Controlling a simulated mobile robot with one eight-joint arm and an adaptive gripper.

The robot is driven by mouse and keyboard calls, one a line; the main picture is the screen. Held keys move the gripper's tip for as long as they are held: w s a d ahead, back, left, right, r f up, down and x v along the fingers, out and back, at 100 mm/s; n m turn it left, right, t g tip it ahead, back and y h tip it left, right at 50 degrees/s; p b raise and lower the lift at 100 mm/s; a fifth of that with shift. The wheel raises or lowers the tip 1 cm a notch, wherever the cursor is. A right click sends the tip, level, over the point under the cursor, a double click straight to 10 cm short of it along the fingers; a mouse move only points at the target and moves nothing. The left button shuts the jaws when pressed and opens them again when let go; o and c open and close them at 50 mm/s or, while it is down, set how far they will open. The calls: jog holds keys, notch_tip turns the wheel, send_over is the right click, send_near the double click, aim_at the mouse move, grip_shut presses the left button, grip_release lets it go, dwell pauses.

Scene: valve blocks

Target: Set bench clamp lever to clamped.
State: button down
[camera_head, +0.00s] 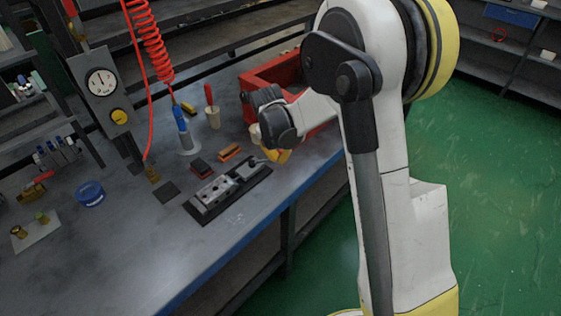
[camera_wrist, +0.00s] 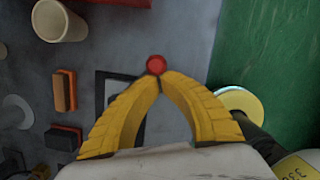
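My gripper (camera_wrist: 158,84) points down over the bench, its yellow fingers converging until the tips meet or nearly meet. A round red knob (camera_wrist: 155,64), apparently the clamp lever's end, shows right at the tips. I cannot tell whether the tips pinch the lever or only touch or hover by it. In the head view my gripper (camera_head: 279,156) is partly hidden by my wrist, at the right end of the grey bench clamp (camera_head: 212,194) on its black base plate. The lever's shaft and angle are mostly hidden. The black base (camera_wrist: 103,90) shows beside the left finger.
Orange (camera_head: 230,152) and dark red-topped (camera_head: 201,168) blocks lie behind the clamp. The blue bench edge (camera_head: 262,217) is close in front.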

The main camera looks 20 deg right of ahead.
jog(key=shift+w+d, duration=0.2)
jog(key=shift+w, duration=0.45)
jog(key=shift+w+d, duration=0.15)
jog(key=shift+w, duration=0.45)
